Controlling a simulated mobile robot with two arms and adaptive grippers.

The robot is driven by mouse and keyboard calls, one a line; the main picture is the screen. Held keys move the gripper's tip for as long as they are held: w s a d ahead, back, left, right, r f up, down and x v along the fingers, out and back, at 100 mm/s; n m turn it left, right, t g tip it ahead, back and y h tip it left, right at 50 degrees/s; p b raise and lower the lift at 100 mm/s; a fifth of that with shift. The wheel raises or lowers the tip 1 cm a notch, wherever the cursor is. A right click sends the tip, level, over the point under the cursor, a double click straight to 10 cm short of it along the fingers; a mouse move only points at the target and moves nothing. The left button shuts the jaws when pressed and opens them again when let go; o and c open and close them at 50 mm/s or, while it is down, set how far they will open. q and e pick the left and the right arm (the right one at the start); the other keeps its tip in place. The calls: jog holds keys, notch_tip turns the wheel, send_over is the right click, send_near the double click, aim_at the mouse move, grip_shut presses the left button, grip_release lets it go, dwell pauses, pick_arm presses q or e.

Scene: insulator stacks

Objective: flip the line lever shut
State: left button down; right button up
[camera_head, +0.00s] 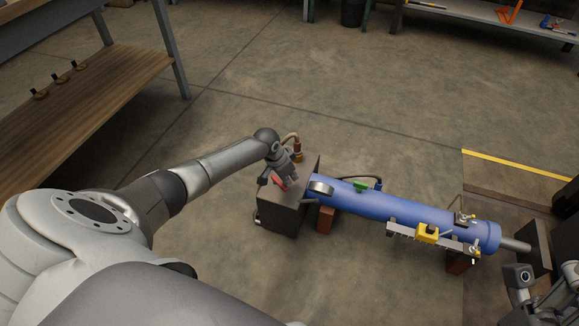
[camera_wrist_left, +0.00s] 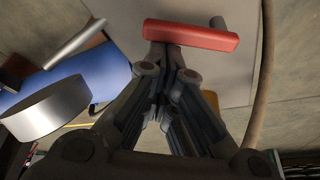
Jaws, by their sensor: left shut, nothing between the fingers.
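A red lever (camera_head: 279,184) sits on top of a dark box (camera_head: 284,214) at the left end of a blue cylinder (camera_head: 385,203). In the left wrist view the red lever (camera_wrist_left: 192,35) lies crosswise just beyond the fingertips. My left gripper (camera_head: 283,179) is over the box, right at the lever. Its fingers (camera_wrist_left: 168,62) are shut with nothing between them; whether they touch the lever I cannot tell. The lever's pivot is partly hidden. My right gripper (camera_head: 540,284) is at the lower right edge, apart from the box; its jaws are unclear.
A wooden shelf (camera_head: 80,90) is at the left. The floor around the box is clear.

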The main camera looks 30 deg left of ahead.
aim_at(285, 188)
pick_arm(q)
jog(key=shift+s+m, duration=0.35)
jog(key=shift+m, duration=0.15)
jog(key=shift+s+f+m+h, duration=0.1)
jog(key=shift+s+m+h, duration=0.15)
jog(key=shift+m, duration=0.25)
jog(key=shift+s+m+g, duration=0.15)
jog(key=shift+m+g, duration=0.15)
jog(key=shift+m, duration=0.2)
jog(key=s+m+b, duration=0.1)
jog(key=m, duration=0.1)
jog(key=s+m+g+h+b, duration=0.1)
jog(key=m, duration=0.1)
jog(key=shift+a, duration=0.2)
jog(key=m, duration=0.1)
jog(key=s+m, duration=0.1)
jog(key=m, duration=0.1)
jog(key=shift+a+g+h, duration=0.35)
jog(key=shift+g, duration=0.05)
jog(key=shift+s+a, duration=0.15)
jog(key=shift+s, duration=0.15)
